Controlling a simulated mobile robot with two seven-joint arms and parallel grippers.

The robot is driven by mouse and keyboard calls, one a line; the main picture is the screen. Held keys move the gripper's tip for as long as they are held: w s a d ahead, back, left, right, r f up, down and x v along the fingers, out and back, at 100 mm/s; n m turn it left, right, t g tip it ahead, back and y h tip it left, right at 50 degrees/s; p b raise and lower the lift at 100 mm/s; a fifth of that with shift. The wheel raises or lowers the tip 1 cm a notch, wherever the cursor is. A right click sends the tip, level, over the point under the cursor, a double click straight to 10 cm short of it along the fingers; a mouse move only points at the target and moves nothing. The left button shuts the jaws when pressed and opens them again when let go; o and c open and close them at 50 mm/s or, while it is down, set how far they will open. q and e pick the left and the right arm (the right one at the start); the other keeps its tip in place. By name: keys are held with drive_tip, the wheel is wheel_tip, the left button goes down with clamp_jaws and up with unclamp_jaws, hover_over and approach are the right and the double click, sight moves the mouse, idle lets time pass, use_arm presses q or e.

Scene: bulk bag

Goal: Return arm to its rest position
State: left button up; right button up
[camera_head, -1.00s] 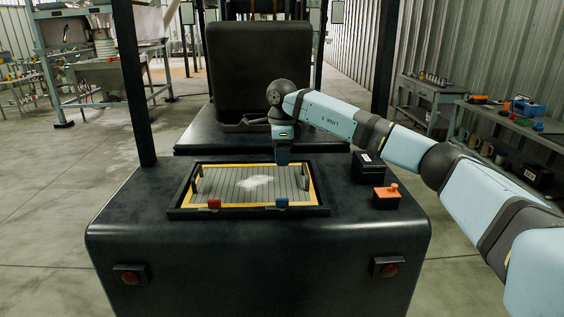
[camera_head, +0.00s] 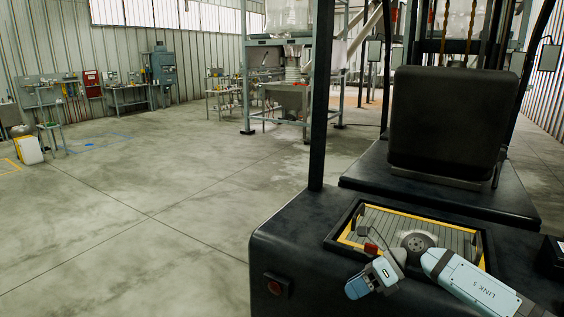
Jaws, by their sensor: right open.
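My right arm comes in from the lower right, low in front of the black vehicle's deck. Its wrist folds down to the left, and my right gripper (camera_head: 358,287) is at its blue end, over the front edge of the deck. The gripper is open and I see nothing held in it. The arm covers the front part of the yellow-edged slatted tray (camera_head: 400,212). A red piece (camera_head: 371,248) shows beside the wrist at the tray's front left. My left gripper is out of view.
A black seat back (camera_head: 445,125) and dark posts (camera_head: 321,95) stand behind the tray. A red button (camera_head: 276,288) is on the deck's front face. Open concrete floor (camera_head: 150,200) fills the left, with a metal hopper stand (camera_head: 285,95) and wall benches further back.

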drive_tip(key=s+a+m+t+y+p, duration=0.3)
drive_tip(key=s+a+m+t+y, duration=0.55)
drive_tip(key=m, duration=0.65)
drive_tip(key=s+d+f+m+t+h+p, duration=0.1)
drive_tip(key=s+d+f+m+h+p, duration=0.1)
drive_tip(key=s+d+f+m+h, duration=0.3)
drive_tip(key=s+d+f+m+t+h+p, duration=0.2)
drive_tip(key=s+d+f+m+h, duration=0.4)
drive_tip(key=s+f+m+h, duration=0.5)
drive_tip(key=s+f+m, duration=0.1)
drive_tip(key=s+m, duration=0.5)
drive_tip(key=m, duration=0.6)
drive_tip(key=shift+f+m+h, duration=0.2)
drive_tip(key=shift+m+h, duration=0.15)
drive_tip(key=shift+m, duration=0.05)
drive_tip(key=shift+s+t, duration=0.1)
drive_tip(key=shift+t, duration=0.15)
